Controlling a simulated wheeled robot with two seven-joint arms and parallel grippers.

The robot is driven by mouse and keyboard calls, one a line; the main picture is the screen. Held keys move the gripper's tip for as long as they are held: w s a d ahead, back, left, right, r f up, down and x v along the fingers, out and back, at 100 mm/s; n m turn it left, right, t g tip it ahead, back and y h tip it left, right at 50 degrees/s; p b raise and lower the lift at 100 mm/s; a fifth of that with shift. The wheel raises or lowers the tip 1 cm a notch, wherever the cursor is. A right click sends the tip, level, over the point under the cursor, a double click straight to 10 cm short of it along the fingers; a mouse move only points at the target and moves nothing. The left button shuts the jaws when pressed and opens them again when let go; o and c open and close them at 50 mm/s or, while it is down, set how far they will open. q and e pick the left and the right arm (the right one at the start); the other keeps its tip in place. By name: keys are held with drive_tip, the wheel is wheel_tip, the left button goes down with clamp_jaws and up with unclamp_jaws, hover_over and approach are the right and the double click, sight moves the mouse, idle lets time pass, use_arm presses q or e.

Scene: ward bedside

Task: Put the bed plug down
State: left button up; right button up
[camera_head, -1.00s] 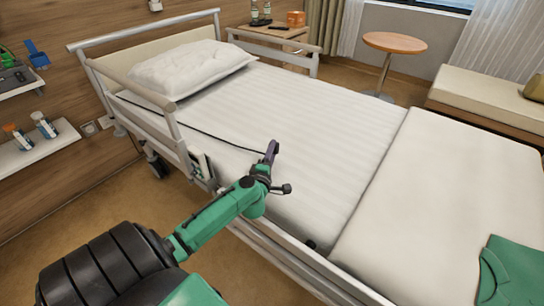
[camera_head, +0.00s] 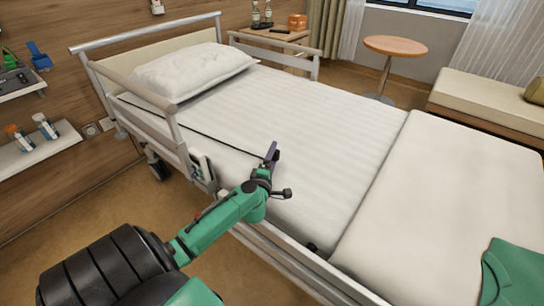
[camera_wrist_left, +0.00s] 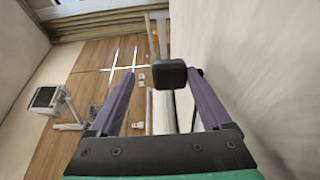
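The bed plug is a black block between my left gripper's fingers in the left wrist view (camera_wrist_left: 171,74). It sits nearer the right-hand finger, with a visible gap to the left-hand one. My left gripper (camera_head: 271,154) is open over the near side of the bed mattress (camera_head: 300,115), its purple fingers apart in the left wrist view (camera_wrist_left: 162,76). In the head view the plug cannot be made out at the fingers. A black cord (camera_head: 210,138) runs from the head end across the mattress towards the gripper. Whether the plug touches the sheet is unclear. My right gripper is out of view.
The near side rail (camera_head: 185,150) stands just left of my gripper. A wall socket (camera_head: 90,130) is beside the bed's head. A white pillow (camera_head: 190,70) and a folded green cloth (camera_head: 512,272) lie on the bed. The middle of the mattress is clear.

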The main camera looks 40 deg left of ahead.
use_arm(q)
drive_tip(key=shift+r, duration=0.3)
drive_tip(key=shift+r+p, duration=0.3)
drive_tip(key=shift+r, duration=0.2)
drive_tip(key=shift+s+d+f, duration=0.15)
drive_tip(key=shift+s+d, duration=0.05)
drive_tip(key=shift+s, duration=0.2)
drive_tip(key=shift+s+d+f, duration=0.1)
drive_tip(key=shift+s+d, duration=0.1)
drive_tip(key=shift+s, duration=0.2)
drive_tip(key=p+v, duration=0.1)
drive_tip(key=v, duration=0.9)
drive_tip(key=shift+s, duration=0.2)
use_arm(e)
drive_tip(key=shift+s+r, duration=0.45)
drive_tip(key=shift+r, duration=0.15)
